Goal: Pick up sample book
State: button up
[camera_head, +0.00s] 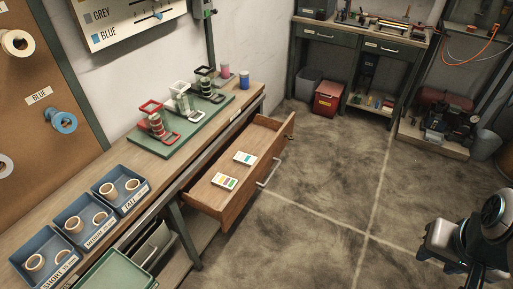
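Two small white booklets or cards lie flat in the open wooden drawer (206,194) under the workbench. The nearer one (225,182) shows several coloured swatches, with yellow, green and red among them. The farther one (245,158) shows blue and yellow-green marks. No readable label tells which is the sample book. Part of my arm, with what looks like my gripper (441,240), shows at the lower right over the floor, well apart from the drawer. Its fingers cannot be made out.
The workbench (165,173) carries three blue bins (119,190) of tape rolls and a green board (170,134) with tape dispensers. The drawer juts out over the floor. A second bench (360,40) and red box (327,99) stand behind. The middle floor is clear.

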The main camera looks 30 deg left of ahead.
aim_at(228, 183)
jog(key=u, duration=0.25)
jog(key=i, duration=1.35)
jog(key=u, duration=1.6)
jog(key=i, duration=0.65)
jog(key=u, duration=0.7)
